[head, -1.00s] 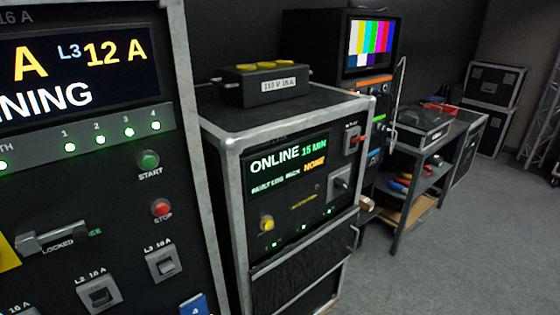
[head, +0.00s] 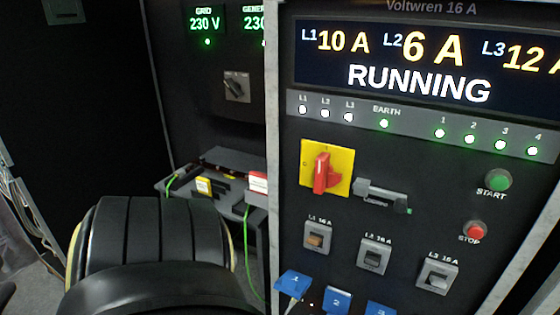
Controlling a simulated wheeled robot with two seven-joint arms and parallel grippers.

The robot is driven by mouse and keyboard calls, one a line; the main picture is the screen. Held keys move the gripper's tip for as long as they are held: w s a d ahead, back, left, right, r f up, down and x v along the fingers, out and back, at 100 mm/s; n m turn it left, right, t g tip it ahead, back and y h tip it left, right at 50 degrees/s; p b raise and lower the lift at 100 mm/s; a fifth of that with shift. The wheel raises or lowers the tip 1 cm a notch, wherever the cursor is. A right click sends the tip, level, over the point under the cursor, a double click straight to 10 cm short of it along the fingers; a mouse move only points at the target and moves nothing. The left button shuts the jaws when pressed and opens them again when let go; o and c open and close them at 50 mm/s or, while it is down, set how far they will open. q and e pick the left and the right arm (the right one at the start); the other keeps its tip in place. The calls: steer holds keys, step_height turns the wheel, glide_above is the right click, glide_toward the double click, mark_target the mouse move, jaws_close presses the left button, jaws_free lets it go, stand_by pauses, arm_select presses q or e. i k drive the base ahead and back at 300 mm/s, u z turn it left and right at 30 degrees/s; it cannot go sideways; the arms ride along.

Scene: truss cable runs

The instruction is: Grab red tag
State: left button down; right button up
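A small red-and-white item (head: 258,183), which may be the red tag, sits on a dark shelf (head: 232,160) left of the rack panel. The panel's edge cuts it off on the right, and it is too small to read. A yellow-and-white tag-like item (head: 204,186) lies on the same shelf to its left. Neither of my grippers shows in the head view.
The power rack (head: 430,170) on the right reads RUNNING and has a red rotary switch (head: 322,172) on a yellow plate. Blue plugs (head: 337,300) sit below it. A green cable (head: 248,250) hangs from the shelf. A large black ribbed shape (head: 150,240) fills the lower left.

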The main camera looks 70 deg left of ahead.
mark_target(258, 181)
steer(key=u, duration=3.7)
steer(key=i, duration=2.9)
steer(key=z, duration=3.6)
